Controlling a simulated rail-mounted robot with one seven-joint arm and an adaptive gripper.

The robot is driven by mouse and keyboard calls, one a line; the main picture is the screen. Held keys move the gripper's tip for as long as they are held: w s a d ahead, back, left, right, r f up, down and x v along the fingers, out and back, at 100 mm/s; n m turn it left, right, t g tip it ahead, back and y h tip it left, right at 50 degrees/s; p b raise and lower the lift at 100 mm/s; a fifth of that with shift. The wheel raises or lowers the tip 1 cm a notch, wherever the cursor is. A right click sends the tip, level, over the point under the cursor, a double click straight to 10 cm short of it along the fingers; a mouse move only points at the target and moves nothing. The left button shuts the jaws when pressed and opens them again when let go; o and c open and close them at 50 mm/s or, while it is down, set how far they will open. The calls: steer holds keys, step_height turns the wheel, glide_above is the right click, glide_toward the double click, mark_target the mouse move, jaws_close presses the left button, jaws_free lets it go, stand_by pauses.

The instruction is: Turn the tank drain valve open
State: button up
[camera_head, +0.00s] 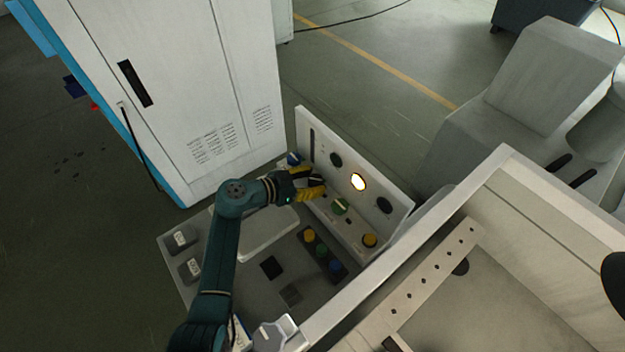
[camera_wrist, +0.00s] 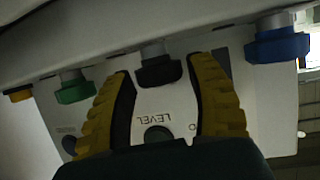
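A row of coloured knobs sits on the small white control panel (camera_head: 353,232). My gripper (camera_head: 318,182), with yellow fingers, is open at this row, between the blue knob (camera_head: 294,158) and the green knob (camera_head: 340,206). In the wrist view the fingers stand on either side of a black knob (camera_wrist: 158,71), with an upside-down LEVEL label (camera_wrist: 167,118) below it. I cannot tell whether they touch it. The blue knob (camera_wrist: 277,45) is right of the fingers there, the green knob (camera_wrist: 75,88) left. No drain label is readable, so I cannot tell which knob is the tank drain valve.
A yellow knob (camera_head: 370,240) ends the row. A white cabinet (camera_head: 190,80) stands left; a large machine tank (camera_head: 510,190) lies right.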

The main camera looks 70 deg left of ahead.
steer(key=c, duration=0.8)
steer(key=shift+d+f+n+y, duration=0.1)
steer(key=shift+n+y, duration=0.3)
steer(key=shift+y, duration=0.1)
steer(key=n+y, duration=0.1)
steer(key=n+g+y+p, duration=0.1)
steer(key=shift+d+y, duration=0.2)
steer(key=shift+y, duration=0.1)
steer(key=n+y+p, duration=0.1)
steer(key=n+g+y+p, duration=0.1)
steer(key=n+p, duration=0.1)
steer(key=shift+w+d+r+g+y+p, duration=0.1)
steer(key=shift+r+g+y+p, duration=0.2)
steer(key=shift+y+p, duration=0.1)
steer(key=shift+f+n+g+y+p, duration=0.15)
steer(key=shift+n+g+y+p, duration=0.45)
steer(key=shift+p, duration=0.55)
steer(key=shift+f, duration=0.1)
steer(key=shift+f+n, duration=0.15)
steer(key=shift+n, duration=0.15)
